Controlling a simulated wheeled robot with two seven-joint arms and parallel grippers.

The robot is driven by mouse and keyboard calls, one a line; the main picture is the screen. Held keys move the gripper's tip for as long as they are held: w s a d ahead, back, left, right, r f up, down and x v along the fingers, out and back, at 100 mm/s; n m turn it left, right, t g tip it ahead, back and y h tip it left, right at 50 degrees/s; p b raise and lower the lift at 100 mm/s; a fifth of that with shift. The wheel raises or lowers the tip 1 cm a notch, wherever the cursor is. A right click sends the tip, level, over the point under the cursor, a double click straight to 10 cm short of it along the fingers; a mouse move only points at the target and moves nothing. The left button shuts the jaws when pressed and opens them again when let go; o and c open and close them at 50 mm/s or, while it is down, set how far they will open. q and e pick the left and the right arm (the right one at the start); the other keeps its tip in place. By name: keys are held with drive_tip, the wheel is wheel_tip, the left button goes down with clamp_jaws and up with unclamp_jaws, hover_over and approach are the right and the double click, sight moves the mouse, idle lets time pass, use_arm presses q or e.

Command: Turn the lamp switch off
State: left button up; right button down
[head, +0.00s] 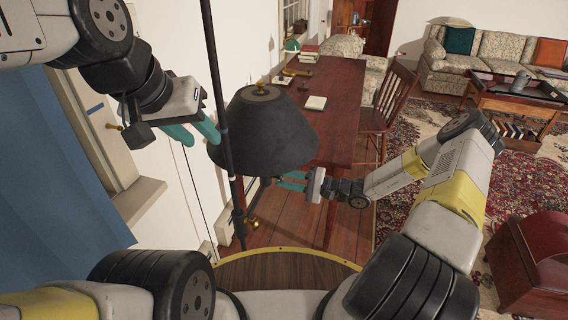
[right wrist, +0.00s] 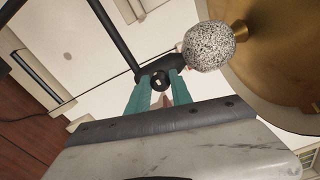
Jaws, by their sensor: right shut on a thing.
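The floor lamp has a dark shade (head: 264,135) and a thin black pole (head: 213,85). My right gripper (head: 284,182) is just below the shade, its tips partly hidden by it. In the right wrist view, my right gripper's teal fingers (right wrist: 160,88) are shut on the lamp switch (right wrist: 159,79), a small black part with a pale spot on the lamp's arm. A speckled bulb (right wrist: 208,47) sits beside it, under the gold inside of the shade. My left gripper (head: 199,131) is open and empty, left of the shade near the pole.
A long wooden desk (head: 335,117) with books stands behind the lamp, with a wooden chair (head: 389,99) beside it. A blue curtain (head: 50,190) hangs at the left. A round wooden top (head: 287,270) is low in front. A red chest (head: 540,262) stands at right.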

idle(0.3)
drive_tip(key=c, duration=1.1)
unclamp_jaws()
drive_tip(key=shift+c, duration=0.2)
drive_tip(key=shift+d, duration=0.1)
drive_tip(key=v, duration=0.7)
drive_tip(key=shift+s+d, duration=0.15)
drive_tip(key=shift+d, duration=0.2)
